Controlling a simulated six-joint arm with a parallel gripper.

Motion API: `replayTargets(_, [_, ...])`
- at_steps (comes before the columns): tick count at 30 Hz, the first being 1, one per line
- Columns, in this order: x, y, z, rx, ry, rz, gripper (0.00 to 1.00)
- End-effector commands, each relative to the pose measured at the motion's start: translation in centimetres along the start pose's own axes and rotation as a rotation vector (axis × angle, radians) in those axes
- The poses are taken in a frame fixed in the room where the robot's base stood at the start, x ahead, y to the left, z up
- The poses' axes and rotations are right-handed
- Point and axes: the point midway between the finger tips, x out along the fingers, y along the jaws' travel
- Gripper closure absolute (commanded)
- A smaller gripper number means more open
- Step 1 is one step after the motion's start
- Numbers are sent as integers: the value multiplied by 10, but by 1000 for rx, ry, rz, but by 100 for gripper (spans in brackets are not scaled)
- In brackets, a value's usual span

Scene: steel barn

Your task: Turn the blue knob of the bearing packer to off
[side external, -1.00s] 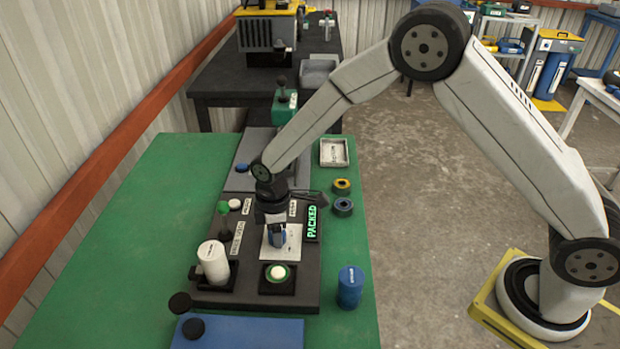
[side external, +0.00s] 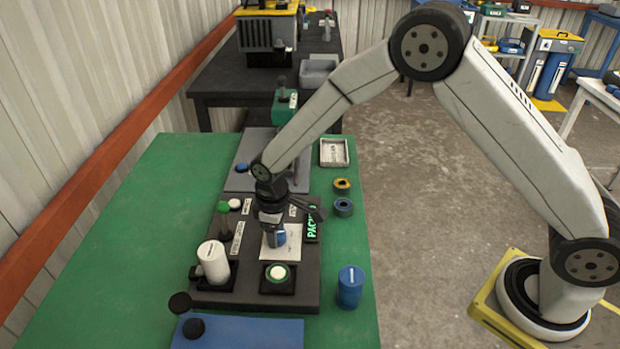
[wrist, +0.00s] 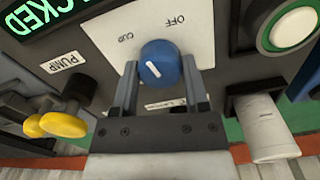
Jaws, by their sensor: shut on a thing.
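The blue knob (wrist: 161,65) stands on a white dial plate (wrist: 103,32) of the bearing packer (side external: 213,297). The plate has the words OFF and CUP and a third label partly hidden by my gripper. The knob's short white line slants toward the CUP side, not straight at OFF. My gripper (wrist: 160,88) is shut on the knob, one finger on each side. In the side external view my gripper (side external: 274,238) points down over the plate, with the knob (side external: 281,237) partly hidden behind it.
A lit PACKED sign (wrist: 33,35) stands beside the plate. A white-topped button with a green ring (side external: 277,273) is in front of it. A white cylinder (side external: 213,263) stands left, a blue can (side external: 350,287) right. Green table (side external: 130,240) is clear at left.

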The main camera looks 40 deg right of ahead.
Motion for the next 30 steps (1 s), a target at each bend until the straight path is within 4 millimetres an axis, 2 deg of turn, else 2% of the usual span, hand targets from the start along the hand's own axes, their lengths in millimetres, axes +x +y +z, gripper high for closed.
replayTargets(18, [0, 0, 1, 572, -4, 0, 100])
replayTargets(30, [0, 0, 1, 779, -5, 0, 100])
